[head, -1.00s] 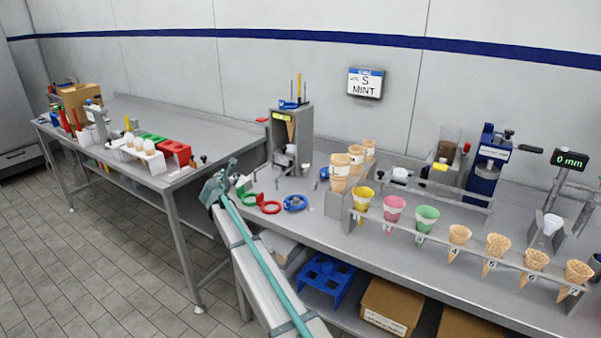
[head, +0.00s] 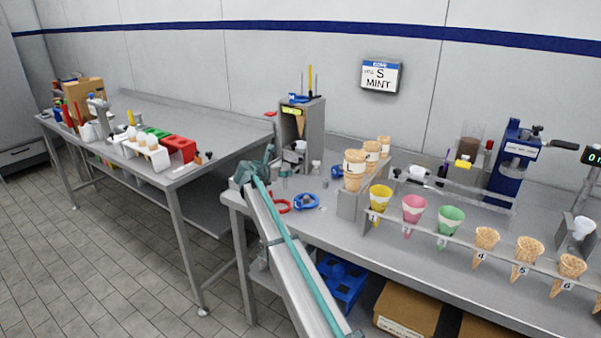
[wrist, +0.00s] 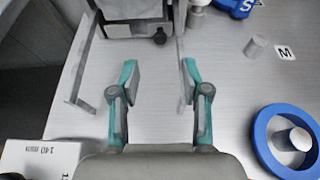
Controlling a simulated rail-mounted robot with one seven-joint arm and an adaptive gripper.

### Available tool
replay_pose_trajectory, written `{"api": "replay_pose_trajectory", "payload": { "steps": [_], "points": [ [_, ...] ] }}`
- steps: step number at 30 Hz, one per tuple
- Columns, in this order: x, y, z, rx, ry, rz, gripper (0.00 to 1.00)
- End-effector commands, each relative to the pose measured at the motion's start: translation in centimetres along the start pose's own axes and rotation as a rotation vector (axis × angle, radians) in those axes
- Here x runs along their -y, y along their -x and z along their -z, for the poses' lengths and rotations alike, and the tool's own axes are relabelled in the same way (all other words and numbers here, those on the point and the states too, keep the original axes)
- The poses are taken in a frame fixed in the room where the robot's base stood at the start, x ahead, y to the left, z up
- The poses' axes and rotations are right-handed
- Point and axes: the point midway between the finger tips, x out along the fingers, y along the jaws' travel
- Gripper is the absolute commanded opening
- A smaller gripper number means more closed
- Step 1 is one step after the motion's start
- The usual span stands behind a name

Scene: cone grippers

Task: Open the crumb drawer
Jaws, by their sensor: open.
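A grey metal cone stand (head: 316,130) stands at the back of the right bench. In the wrist view, a grey drawer-like front with a dark round knob (wrist: 159,36) shows at the top, between two thin metal strips; I take it as the crumb drawer, and it looks shut. My gripper (wrist: 159,72) is open and empty, its two teal-and-grey fingers pointing at this front. The knob lies ahead of the gap between the fingertips, apart from them. In the head view my gripper (head: 254,174) is over the bench's left end and hides part of the bench.
A blue ring (wrist: 284,142) lies right of my gripper, with a grey peg inside it. A small grey cylinder (wrist: 255,47) and an M label (wrist: 285,52) are farther up. A white labelled box (wrist: 40,158) is at lower left. Cones in a rack (head: 411,238) stand rightward.

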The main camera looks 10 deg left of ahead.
Motion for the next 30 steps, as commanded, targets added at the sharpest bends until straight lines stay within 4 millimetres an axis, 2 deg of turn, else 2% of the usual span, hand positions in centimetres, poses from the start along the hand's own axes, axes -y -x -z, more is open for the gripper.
{"api": "replay_pose_trajectory", "payload": {
  "steps": [9,15,19,27,30],
  "points": [
    [-0.1,-5.5,-0.1,-0.001,-0.001,0.002,0.47],
    [-0.1,-8.2,-0.1,0.000,-0.002,0.001,0.47],
    [0.0,-9.0,-0.1,0.000,-0.002,-0.001,0.47],
    [0.0,-9.1,0.0,0.000,-0.002,-0.001,0.47],
    [0.0,-9.1,0.0,0.000,-0.002,-0.001,0.30]
  ]
}}
